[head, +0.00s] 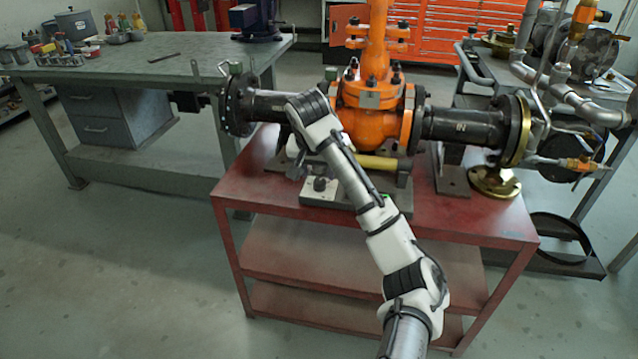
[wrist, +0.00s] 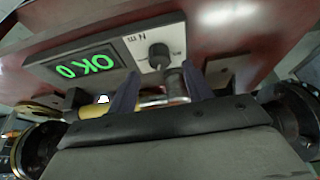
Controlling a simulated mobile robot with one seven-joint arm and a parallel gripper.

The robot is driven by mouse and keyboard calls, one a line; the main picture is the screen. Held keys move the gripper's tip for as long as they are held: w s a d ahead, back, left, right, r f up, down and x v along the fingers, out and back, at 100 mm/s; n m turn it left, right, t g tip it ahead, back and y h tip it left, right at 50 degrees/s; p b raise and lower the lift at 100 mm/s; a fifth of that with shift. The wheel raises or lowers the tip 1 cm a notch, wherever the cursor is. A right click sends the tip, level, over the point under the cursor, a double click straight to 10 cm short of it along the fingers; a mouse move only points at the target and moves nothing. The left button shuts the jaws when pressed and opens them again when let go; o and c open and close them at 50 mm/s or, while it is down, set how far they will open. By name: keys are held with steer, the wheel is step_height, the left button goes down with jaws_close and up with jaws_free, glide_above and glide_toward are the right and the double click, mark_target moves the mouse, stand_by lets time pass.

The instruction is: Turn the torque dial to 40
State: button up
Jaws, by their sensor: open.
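The torque dial is a dark round knob (wrist: 159,55) on a pale panel marked "N m" in the wrist view. It also shows as a small dark knob (head: 320,184) on the flat box at the front of the red table. Beside it a dark display (wrist: 85,68) shows green characters that look like "OK 0". My gripper (wrist: 161,70) is open, its two fingers pointing toward the panel with the dial between them in the picture; contact cannot be told. In the head view my gripper (head: 298,168) is just left of and above the dial, partly hidden by my wrist.
An orange gate valve (head: 372,110) with dark flanged pipes stands on the red table (head: 470,212) behind the box. A yellow-handled tool (head: 375,162) lies by the valve's base. A metal cylinder (wrist: 177,85) shows between the fingers. Open floor lies left.

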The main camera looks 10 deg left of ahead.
mark_target(320, 180)
steer(key=shift+x, duration=2)
steer(key=shift+c, duration=0.2)
steer(key=c, duration=0.9)
steer(key=shift+c, duration=0.2)
steer(key=shift+r+n+p, duration=0.1)
steer(key=shift+n+p, duration=0.2)
steer(key=shift+p, duration=0.1)
steer(key=n+y+p, duration=0.1)
steer(key=p, duration=0.1)
steer(key=n+p, duration=0.2)
steer(key=shift+d+r+n+y, duration=0.1)
steer(key=shift+d+n+y, duration=0.05)
steer(key=shift+n+y, duration=0.2)
steer(key=shift+w+d+n+g+y+p, duration=0.1)
steer(key=shift+n+g+y+p, duration=0.25)
steer(key=shift+n+p, duration=0.7)
steer(key=shift+w+n+g+y+p, duration=0.1)
steer(key=shift+n+g+y+p, duration=0.25)
steer(key=shift+n+p, duration=0.6)
steer(key=shift+n, duration=0.35)
